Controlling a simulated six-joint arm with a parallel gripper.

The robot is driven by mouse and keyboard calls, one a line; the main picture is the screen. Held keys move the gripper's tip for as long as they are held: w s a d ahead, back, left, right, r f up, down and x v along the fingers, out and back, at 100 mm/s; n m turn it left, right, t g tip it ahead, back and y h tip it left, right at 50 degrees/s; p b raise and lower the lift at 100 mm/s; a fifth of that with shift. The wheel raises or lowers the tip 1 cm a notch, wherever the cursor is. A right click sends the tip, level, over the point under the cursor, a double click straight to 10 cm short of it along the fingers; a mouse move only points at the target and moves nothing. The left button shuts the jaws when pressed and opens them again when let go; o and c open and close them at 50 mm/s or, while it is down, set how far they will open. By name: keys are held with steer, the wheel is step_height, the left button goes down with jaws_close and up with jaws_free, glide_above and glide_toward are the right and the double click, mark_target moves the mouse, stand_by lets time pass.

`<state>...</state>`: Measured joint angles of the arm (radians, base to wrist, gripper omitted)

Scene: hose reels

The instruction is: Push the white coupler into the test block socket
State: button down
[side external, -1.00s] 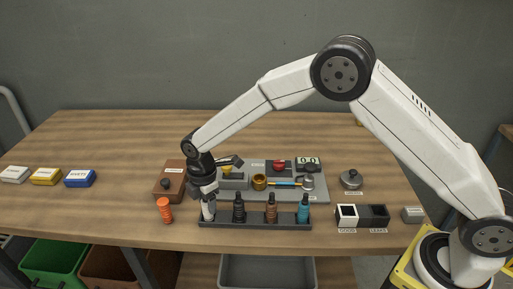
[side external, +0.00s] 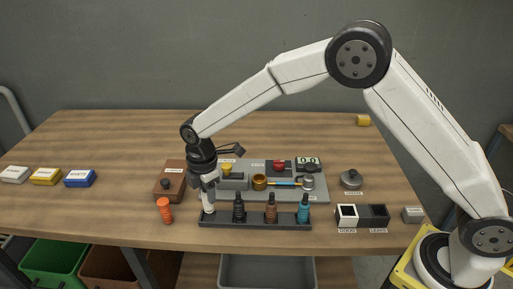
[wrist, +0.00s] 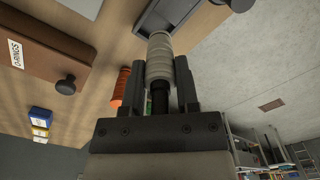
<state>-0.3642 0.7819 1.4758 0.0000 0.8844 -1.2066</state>
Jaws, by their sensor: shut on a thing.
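The white coupler (side external: 208,203) is upright at the left end of the dark rack (side external: 255,220). My gripper (side external: 207,186) is shut on its upper part from above. In the wrist view the pale ribbed coupler (wrist: 159,58) sits between the two fingers of my gripper (wrist: 161,85). I cannot tell whether its lower end is clear of the rack slot. A grey block (side external: 233,184) stands on the grey board (side external: 318,184) behind the rack, partly behind my gripper. It may be the test block; its socket is not clearly visible.
Black (side external: 239,208), brown (side external: 271,208) and blue (side external: 304,209) couplers stand in the rack. An orange coupler (side external: 164,210) stands left of it, near a brown box (side external: 171,187). Black and white bins (side external: 374,216) are at right.

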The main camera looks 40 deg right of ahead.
steer(key=s+d+r, duration=0.4)
steer(key=s+r, duration=0.5)
steer(key=s, duration=0.3)
steer(key=shift+s+r, duration=0.15)
steer(key=shift+s, duration=0.25)
stand_by(0.3)
steer(key=d+r, duration=0.2)
steer(key=d, duration=1.2)
steer(key=shift+s, duration=0.45)
